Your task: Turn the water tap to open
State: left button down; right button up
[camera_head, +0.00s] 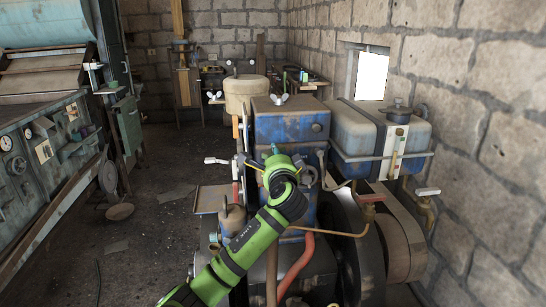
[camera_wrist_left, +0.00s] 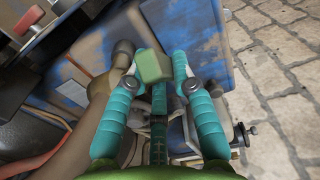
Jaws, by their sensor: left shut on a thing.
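My left gripper (camera_head: 275,150) is at the upper part of the blue engine block (camera_head: 290,124), mostly hidden behind its own wrist in the head view. I cannot tell whether this piece is a tap handle. A brown rounded fitting (camera_wrist_left: 122,58) is just left of the fingers. A brass tap (camera_head: 427,208) with a pale lever (camera_head: 427,191) stands apart at the engine's right side. My right gripper is not in view.
A blue and white tank (camera_head: 358,140) stands right of the block, near the stone wall (camera_head: 490,130). A belt and wheel (camera_head: 395,235) are at the lower right. A control bench (camera_head: 45,150) stands on the left. The floor (camera_head: 165,210) between is mostly clear.

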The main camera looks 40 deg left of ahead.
pick_arm(q)
jog(key=shift+w+d+n+g+y+b, duration=0.1)
jog(key=shift+n+g+y+b, duration=0.1)
jog(key=shift+n+g+y, duration=0.3)
jog(key=shift+w+n+g+y+b, duration=0.15)
jog(key=shift+n+g+y, duration=0.15)
jog(key=shift+n+g, duration=0.3)
jog(key=n+g+y+b, duration=0.1)
jog(key=g, duration=0.1)
jog(key=n+g, duration=0.1)
jog(key=g, duration=0.1)
jog(key=shift+w+f+y+b, duration=0.1)
jog(key=shift+y+b, duration=0.3)
jog(key=shift+w+n+g+y+b, duration=0.1)
jog(key=shift+n+g+y+b, duration=0.1)
jog(key=shift+n+g+b, duration=1.15)
jog(key=shift+w+n+g+y+b, duration=0.15)
jog(key=shift+n+g+b, duration=0.25)
jog(key=shift+n+g, duration=1.05)
jog(key=shift+r+g, duration=0.2)
jog(key=shift+g, duration=0.8)
jog(key=c, duration=1)
grip_release()
jog(key=shift+s, duration=0.1)
jog(key=shift+c, duration=0.2)
jog(key=shift+f, duration=0.1)
jog(key=w+d, duration=0.1)
jog(key=d, duration=1)
jog(key=shift+w+d, duration=0.25)
jog(key=shift+d, duration=0.15)
